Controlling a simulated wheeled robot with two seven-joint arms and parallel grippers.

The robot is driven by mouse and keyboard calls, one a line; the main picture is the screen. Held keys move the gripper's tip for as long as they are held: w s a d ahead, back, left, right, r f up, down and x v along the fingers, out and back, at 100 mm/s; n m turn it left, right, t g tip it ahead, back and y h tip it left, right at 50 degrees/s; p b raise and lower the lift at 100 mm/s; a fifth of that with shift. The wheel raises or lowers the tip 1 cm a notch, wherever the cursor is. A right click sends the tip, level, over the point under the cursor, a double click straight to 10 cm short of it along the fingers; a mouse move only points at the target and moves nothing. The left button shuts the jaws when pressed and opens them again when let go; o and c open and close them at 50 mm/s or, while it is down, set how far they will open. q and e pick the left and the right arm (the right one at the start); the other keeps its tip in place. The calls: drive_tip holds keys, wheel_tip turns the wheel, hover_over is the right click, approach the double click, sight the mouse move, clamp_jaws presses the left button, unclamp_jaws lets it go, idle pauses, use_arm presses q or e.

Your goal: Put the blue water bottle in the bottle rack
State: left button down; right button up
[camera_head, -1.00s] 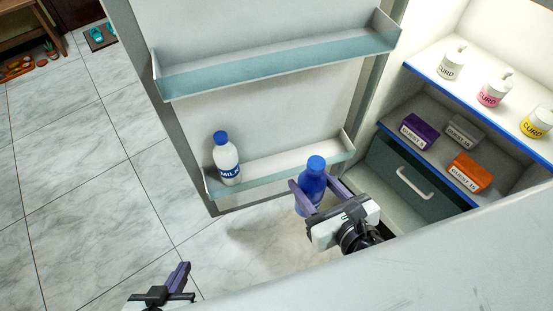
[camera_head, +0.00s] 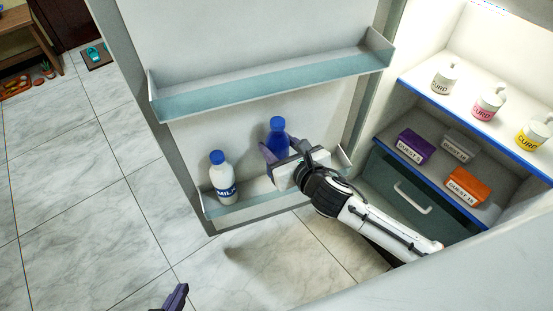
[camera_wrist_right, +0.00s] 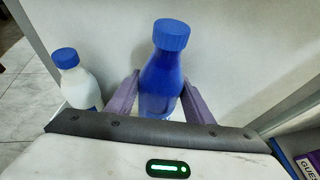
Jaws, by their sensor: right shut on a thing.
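The blue water bottle (camera_head: 277,136) is upright at the lower shelf of the open fridge door, the bottle rack (camera_head: 243,201). My right gripper (camera_head: 275,150) is shut on the bottle, and its purple fingers lie on either side of it. In the right wrist view the bottle (camera_wrist_right: 163,75) stands between the fingers (camera_wrist_right: 160,98). The bottle's base is hidden by my gripper, so I cannot tell whether it touches the rack. My left gripper (camera_head: 176,297) shows only partly at the bottom edge, away from the bottle.
A milk bottle (camera_head: 222,178) with a blue cap stands at the rack's left end, left of my right gripper. An upper door shelf (camera_head: 270,82) is empty above.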

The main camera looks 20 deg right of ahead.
drive_tip(key=shift+w+f+b, duration=0.15)
drive_tip(key=shift+f+b, duration=0.1)
drive_tip(key=shift+f, duration=0.3)
drive_tip(key=shift+w+f+b, duration=0.15)
drive_tip(key=shift+f+b, duration=0.1)
drive_tip(key=shift+f, duration=0.3)
drive_tip(key=shift+f+b, duration=0.3)
drive_tip(key=shift+f, duration=0.35)
wheel_tip(320, 180, down, 3)
drive_tip(key=shift+w+f+b, duration=0.1)
drive_tip(key=shift+f+b, duration=0.1)
drive_tip(key=shift+b, duration=0.55)
drive_tip(key=shift+w+r, duration=0.1)
drive_tip(key=o, duration=1.1)
drive_tip(key=shift+f, duration=0.3)
drive_tip(key=o, duration=0.4)
